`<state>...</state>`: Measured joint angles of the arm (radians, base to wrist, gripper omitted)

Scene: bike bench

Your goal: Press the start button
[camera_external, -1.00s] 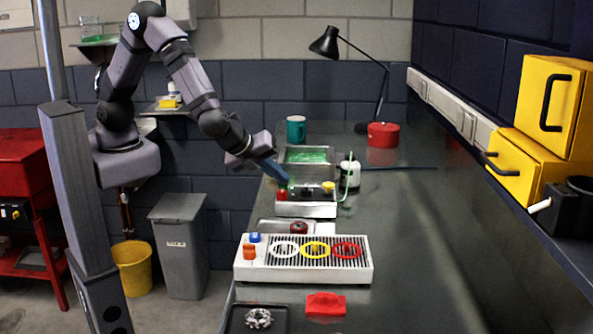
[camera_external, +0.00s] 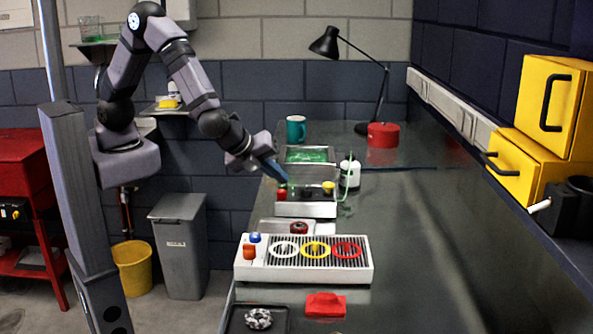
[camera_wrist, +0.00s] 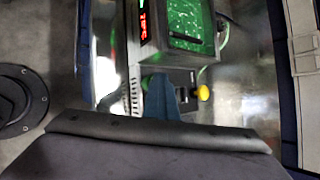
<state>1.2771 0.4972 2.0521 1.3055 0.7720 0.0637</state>
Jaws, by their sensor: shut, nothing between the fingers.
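The machine (camera_external: 306,210) with the green-filled basin (camera_external: 306,155) stands on the left part of the bench toward the back. Its front panel carries a red button (camera_external: 281,193), a dark switch and a yellow knob (camera_external: 328,187). In the wrist view, the yellow knob (camera_wrist: 203,92) shows right of my gripper, beside a dark switch (camera_wrist: 184,77). My gripper (camera_external: 284,179) is shut and empty, its blue fingers pointing down at the panel close to the red button. In the wrist view, the gripper (camera_wrist: 158,82) hides part of the panel. Whether it touches anything, I cannot tell.
A white box with blue and orange knobs and three coloured rings (camera_external: 303,260) stands nearer the camera. A white bottle with a tube (camera_external: 348,176) is right of the machine. A teal mug (camera_external: 296,129) and red pot (camera_external: 382,135) stand behind. The bench's right side is clear.

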